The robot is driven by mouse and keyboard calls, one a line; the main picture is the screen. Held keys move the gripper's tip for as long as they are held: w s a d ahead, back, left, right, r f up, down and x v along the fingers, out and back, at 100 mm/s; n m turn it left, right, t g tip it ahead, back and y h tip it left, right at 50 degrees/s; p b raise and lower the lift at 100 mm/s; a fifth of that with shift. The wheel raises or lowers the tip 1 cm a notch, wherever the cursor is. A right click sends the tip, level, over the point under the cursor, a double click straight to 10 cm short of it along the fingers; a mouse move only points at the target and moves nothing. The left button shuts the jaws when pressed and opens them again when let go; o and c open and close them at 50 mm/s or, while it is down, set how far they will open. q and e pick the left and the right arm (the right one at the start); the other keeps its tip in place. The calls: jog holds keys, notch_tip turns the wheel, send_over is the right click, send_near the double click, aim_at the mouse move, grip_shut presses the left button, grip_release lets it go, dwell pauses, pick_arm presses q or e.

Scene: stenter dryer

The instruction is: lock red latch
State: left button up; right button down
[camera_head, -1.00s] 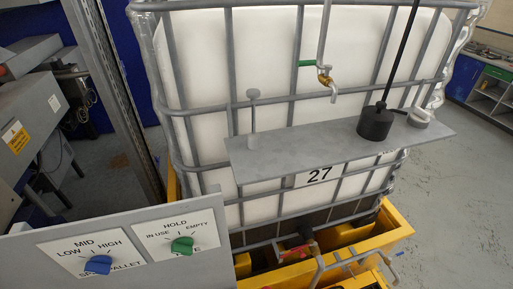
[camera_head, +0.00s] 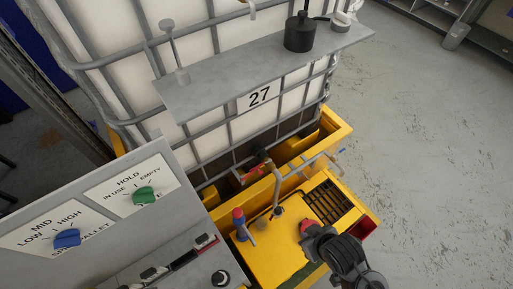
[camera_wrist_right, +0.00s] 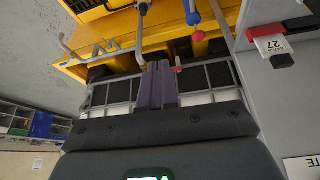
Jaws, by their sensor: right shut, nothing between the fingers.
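In the head view a red-topped lever with a blue lower part (camera_head: 240,222) stands at the left edge of the yellow base. A red piece (camera_head: 257,171) sits by the outlet under the white tank. Another small red piece (camera_head: 305,226) shows right beside my right gripper (camera_head: 314,238); I cannot tell which red part is the latch. My right gripper is over the yellow base. In the right wrist view its fingers (camera_wrist_right: 157,85) are together and empty, and a red ball on a blue stem (camera_wrist_right: 197,37) is above and to their right, apart from them. My left gripper is out of view.
A grey control panel (camera_head: 120,165) with blue and green knobs stands at left. A grey shelf (camera_head: 215,90) marked 27 sits on the tank cage (camera_head: 95,62). A bent grey pipe (camera_head: 277,182) rises at the yellow base (camera_head: 275,262). The floor at right is clear.

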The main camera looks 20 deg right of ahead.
jog(key=w+f+t+b, duration=0.1)
jog(key=w+f+b, duration=0.35)
jog(key=f, duration=0.25)
pick_arm(q)
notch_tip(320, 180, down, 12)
jog(key=b, duration=0.7)
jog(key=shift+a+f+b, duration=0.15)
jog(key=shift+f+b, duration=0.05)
jog(key=shift+b, duration=0.15)
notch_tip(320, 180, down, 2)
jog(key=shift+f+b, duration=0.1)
jog(key=shift+b, duration=1)
pick_arm(e)
jog(key=n+t+y, duration=0.2)
jog(key=t, duration=0.3)
send_over(258, 169)
jog(key=s, duration=0.6)
notch_tip(258, 169, down, 10)
jog(key=shift+w+d+f, duration=0.15)
jog(key=shift+w+f, duration=0.1)
jog(key=shift+f, duration=0.45)
jog(key=shift+w+d+f, duration=0.2)
jog(key=shift+w+f, duration=0.05)
jog(key=shift+f, duration=0.45)
jog(key=shift+w+d+f, duration=0.15)
jog(key=shift+w+f, duration=0.1)
jog(key=shift+f, duration=0.45)
